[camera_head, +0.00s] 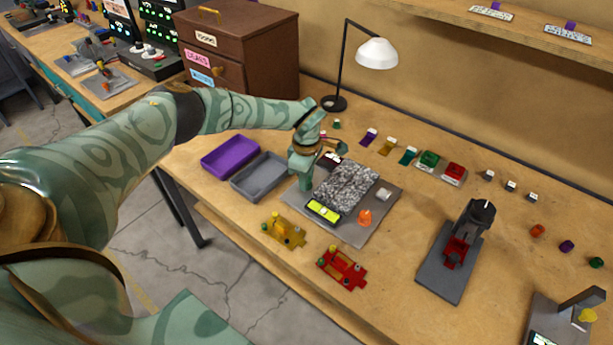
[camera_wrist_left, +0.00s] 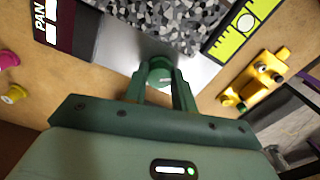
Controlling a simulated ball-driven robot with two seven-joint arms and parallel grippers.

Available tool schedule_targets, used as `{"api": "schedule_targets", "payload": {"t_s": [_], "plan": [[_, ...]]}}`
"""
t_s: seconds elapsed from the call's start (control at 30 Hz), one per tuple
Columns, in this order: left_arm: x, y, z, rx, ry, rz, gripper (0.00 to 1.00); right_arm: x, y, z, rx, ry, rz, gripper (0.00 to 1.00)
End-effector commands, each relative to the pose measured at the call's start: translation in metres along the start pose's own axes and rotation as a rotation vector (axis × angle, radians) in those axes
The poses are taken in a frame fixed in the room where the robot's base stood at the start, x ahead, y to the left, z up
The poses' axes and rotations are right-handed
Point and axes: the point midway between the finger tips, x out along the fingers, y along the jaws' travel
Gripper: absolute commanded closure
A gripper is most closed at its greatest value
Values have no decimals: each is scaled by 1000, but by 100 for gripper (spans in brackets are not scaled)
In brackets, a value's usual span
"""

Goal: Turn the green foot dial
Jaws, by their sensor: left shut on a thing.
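The green foot dial (camera_wrist_left: 160,71) shows in the left wrist view between the two fingers of my left gripper (camera_wrist_left: 159,84), at the edge of the grey plate. My left gripper (camera_head: 304,178) is shut on it. In the head view the gripper reaches down to the plate's far-left side and I cannot tell the dial from the fingers. A speckled stone slab (camera_head: 346,187) lies on the grey plate (camera_head: 375,235). A yellow-green level (camera_head: 323,211) lies along its near edge. An orange foot dial (camera_head: 365,217) and a whitish one (camera_head: 383,194) stand to the right. My right gripper is not in view.
Purple (camera_head: 230,157) and grey (camera_head: 261,176) trays lie left of the plate. Yellow (camera_head: 284,232) and red (camera_head: 342,269) brackets lie in front. A desk lamp (camera_head: 375,53) stands behind. A dark fixture (camera_head: 461,250) stands to the right, with bare table between.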

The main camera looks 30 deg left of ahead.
Motion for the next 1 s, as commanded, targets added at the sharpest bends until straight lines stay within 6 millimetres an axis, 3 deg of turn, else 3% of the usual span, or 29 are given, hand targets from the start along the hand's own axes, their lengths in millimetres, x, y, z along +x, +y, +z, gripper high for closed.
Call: {"api": "schedule_targets", "payload": {"t_s": [0.33, 0.37, 0.43, 0.77, 0.87, 1.0], "plan": [[-2, 2, -1, 1, 0, 5, 96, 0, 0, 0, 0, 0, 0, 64], [-2, 2, -1, 1, 0, 5, 71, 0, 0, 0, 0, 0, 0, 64], [-2, 2, -1, 0, 0, 4, 52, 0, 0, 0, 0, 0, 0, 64], [-4, 1, 0, 1, -1, 2, 52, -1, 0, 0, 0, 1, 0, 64], [-16, 1, 0, 1, -1, 5, 52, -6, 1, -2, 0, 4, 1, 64], [-50, 2, 0, 1, -2, 7, 52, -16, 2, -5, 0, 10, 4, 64]]}}
